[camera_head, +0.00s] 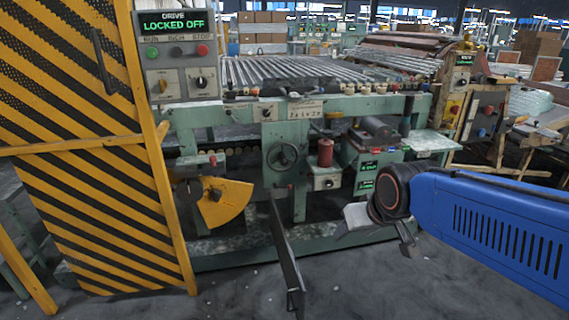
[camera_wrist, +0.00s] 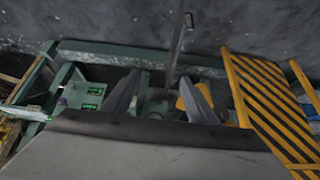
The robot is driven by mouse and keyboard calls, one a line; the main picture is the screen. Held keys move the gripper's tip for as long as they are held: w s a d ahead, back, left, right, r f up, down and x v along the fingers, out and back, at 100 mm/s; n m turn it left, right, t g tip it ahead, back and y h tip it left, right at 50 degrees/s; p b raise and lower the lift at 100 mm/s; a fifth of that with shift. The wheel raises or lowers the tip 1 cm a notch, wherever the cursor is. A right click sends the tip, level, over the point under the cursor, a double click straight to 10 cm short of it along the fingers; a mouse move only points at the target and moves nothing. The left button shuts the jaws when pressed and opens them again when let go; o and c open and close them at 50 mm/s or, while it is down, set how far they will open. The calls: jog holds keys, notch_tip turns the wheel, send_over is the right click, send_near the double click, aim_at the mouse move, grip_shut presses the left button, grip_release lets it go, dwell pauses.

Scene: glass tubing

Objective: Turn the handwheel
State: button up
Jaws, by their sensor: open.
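The handwheel (camera_head: 283,157) is a dark, round, spoked wheel on the front of the green machine frame, left of a red cylinder (camera_head: 325,152). My gripper (camera_wrist: 163,84) is open in the wrist view, its two dark fingers spread apart with nothing seen held between them. In the head view my gripper (camera_head: 382,230) is at the end of my blue arm, lower right of the handwheel and apart from it. I cannot make out the handwheel clearly in the wrist view.
A dark slanted bar (camera_head: 286,260) stands in front of the machine, below the handwheel; it also shows in the wrist view (camera_wrist: 176,45). A yellow-black striped guard (camera_head: 85,190) and a "LOCKED OFF" panel (camera_head: 178,50) are at left. A yellow plate (camera_head: 222,203) sits lower left.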

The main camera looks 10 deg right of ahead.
jog(key=w+t, duration=0.2)
jog(key=w, duration=1.1)
jog(key=m+t, duration=0.2)
jog(key=t, duration=0.8)
send_near(285, 162)
jog(key=w, duration=1)
jog(key=shift+w+r, duration=0.1)
jog(key=shift+w, duration=0.05)
grip_shut()
